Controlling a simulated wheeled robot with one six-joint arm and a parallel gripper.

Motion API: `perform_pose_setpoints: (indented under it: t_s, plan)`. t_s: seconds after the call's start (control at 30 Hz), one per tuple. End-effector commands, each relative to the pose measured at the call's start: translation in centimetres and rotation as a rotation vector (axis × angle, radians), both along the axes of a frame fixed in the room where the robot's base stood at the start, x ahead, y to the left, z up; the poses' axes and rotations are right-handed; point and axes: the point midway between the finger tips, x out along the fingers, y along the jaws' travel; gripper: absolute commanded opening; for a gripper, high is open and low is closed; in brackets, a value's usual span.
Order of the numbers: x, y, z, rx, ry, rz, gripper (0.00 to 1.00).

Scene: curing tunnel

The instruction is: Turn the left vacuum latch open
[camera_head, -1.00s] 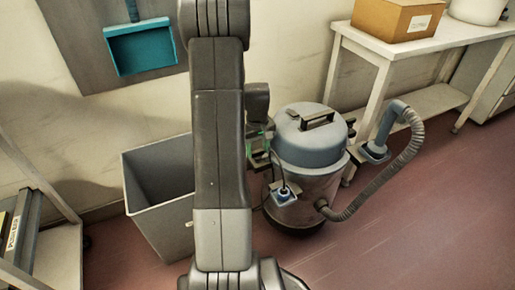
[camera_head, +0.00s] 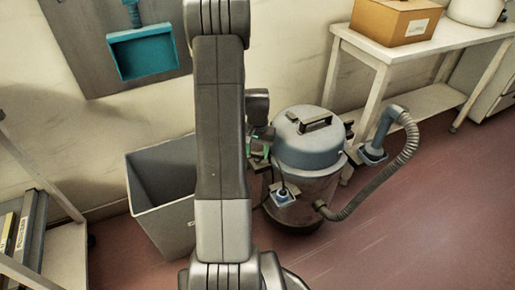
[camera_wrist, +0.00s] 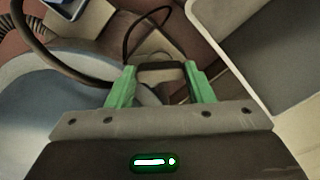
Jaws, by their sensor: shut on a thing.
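The vacuum (camera_head: 305,155) is a grey canister with a blue-grey lid and a dark top handle; it stands upright on the floor. My gripper (camera_head: 264,146) is at the left side of the canister, just below the lid, partly behind my arm. In the wrist view my gripper (camera_wrist: 159,71) has its two green fingers on either side of the dark bar of the left latch (camera_wrist: 160,68), shut on it. The lid's curved edge shows at the left of that view. In the head view the left latch is hidden by my gripper and cannot be made out.
A grey open bin (camera_head: 163,207) stands close left of the vacuum. The hose (camera_head: 405,160) loops out to the right. A white bench (camera_head: 400,52) with a cardboard box (camera_head: 394,20) stands behind right. A shelf (camera_head: 62,255) is at far left. Floor in front is clear.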

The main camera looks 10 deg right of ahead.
Motion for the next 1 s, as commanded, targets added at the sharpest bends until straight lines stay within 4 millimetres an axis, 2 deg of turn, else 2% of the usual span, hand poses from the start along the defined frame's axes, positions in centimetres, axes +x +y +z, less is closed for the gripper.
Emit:
perform_pose_setpoints:
  t_s: [0.6, 1.0]
  plan:
    - [0.03, -0.01, 0.13, -0.001, -0.001, -0.570, 0.24]
    - [0.03, -0.02, 0.05, -0.001, -0.001, -0.806, 0.24]
